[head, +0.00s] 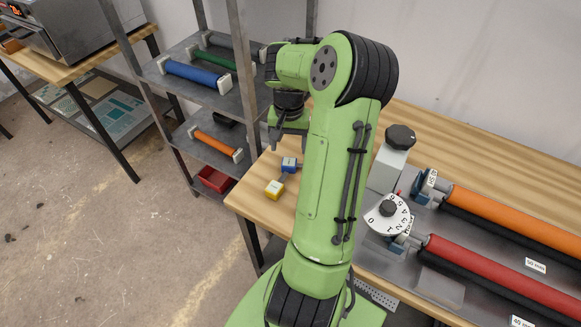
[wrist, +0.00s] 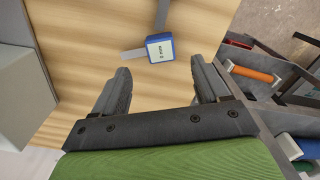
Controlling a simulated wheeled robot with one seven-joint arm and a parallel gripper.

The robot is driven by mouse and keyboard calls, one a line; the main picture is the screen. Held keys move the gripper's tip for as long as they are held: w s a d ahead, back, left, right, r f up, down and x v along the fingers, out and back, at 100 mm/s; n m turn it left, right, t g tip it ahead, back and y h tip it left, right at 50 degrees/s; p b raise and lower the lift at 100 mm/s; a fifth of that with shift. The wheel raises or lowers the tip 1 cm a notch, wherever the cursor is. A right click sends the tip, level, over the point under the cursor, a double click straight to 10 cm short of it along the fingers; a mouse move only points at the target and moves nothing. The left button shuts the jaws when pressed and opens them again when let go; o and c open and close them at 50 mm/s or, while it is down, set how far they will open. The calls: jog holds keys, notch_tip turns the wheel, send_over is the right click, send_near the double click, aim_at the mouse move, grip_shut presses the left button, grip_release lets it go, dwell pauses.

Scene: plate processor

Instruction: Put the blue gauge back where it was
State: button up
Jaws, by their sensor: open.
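The blue gauge (wrist: 160,47), a small blue block with a white label and thin grey metal beside it, lies on the wooden tabletop. In the head view the blue gauge (head: 290,164) is near the table's left end, just behind a yellow gauge (head: 274,188). My gripper (wrist: 160,68) is open and empty, pointing toward the blue gauge. The gauge shows beyond and between the two fingertips, apart from them. In the head view my gripper (head: 287,145) is above the table behind the blue gauge, partly hidden by my arm.
A machine with an orange roller (head: 510,215), a red roller (head: 500,272) and a numbered dial (head: 386,222) stands at the right. A metal shelf rack with blue, green and orange rollers and a red bin (head: 214,179) stands left of the table. A grey block fills the wrist view's left edge.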

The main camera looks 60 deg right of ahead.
aim_at(289, 162)
notch_tip(289, 162, down, 7)
jog(key=shift+d+f+b, duration=0.1)
jog(key=shift+f+b, duration=0.05)
jog(key=shift+b, duration=0.75)
jog(key=c, duration=1.3)
jog(key=shift+o, duration=0.2)
notch_tip(289, 162, up, 10)
jog(key=p, duration=0.3)
jog(key=d+m+b, duration=0.7)
jog(key=m, duration=0.2)
jog(key=f+b, duration=0.1)
jog(key=f, duration=0.2)
jog(key=f+b, duration=0.2)
jog(key=f, duration=0.1)
jog(key=s+f+b, duration=0.1)
jog(key=f+b, duration=0.1)
jog(key=f, duration=0.2)
jog(key=shift+r, duration=0.2)
